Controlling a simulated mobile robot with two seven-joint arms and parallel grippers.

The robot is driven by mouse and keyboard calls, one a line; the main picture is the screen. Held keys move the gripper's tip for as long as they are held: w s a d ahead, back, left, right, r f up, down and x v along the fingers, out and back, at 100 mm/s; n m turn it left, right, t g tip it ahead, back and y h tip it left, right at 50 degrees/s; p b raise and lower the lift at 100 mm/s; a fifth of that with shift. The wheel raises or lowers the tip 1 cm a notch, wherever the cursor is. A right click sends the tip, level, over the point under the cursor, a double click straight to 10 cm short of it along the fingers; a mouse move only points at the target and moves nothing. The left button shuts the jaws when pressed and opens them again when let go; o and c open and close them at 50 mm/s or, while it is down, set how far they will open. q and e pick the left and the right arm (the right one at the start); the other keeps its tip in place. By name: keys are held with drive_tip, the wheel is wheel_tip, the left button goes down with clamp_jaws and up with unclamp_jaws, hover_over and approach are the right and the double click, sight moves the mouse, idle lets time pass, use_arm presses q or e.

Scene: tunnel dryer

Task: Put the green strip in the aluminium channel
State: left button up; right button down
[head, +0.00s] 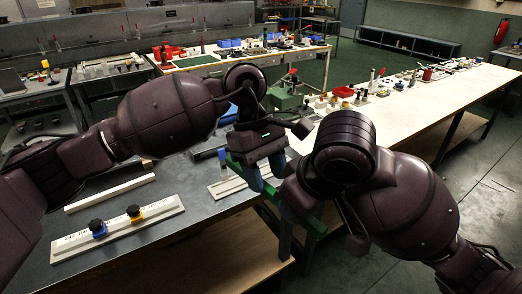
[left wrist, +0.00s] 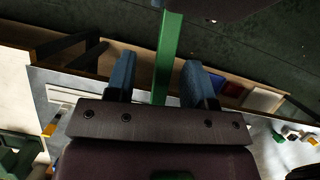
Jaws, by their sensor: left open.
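The green strip (head: 313,225) is a long, straight bar held in the air above the table's front edge. It also shows in the left wrist view (left wrist: 168,50). My left gripper (head: 266,180) is open, with blue fingers either side of the strip; in the left wrist view its fingers (left wrist: 159,78) are clear of the strip. My right gripper (head: 297,243) appears shut on the strip farther along, its contact partly hidden. A pale rail (head: 228,187) lies behind my left gripper, and a pale bar (head: 110,192) lies to the left. I cannot tell which is the aluminium channel.
A blue-capped item (head: 223,155) stands behind. A long cluttered bench (head: 424,103) is at right, with open floor beside it.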

use_arm(q)
drive_tip(key=shift+x, duration=1.05)
drive_tip(key=shift+c, duration=0.3)
clamp_jaws()
use_arm(e)
drive_tip(key=c, duration=1)
unclamp_jaws()
drive_tip(key=shift+o, duration=0.2)
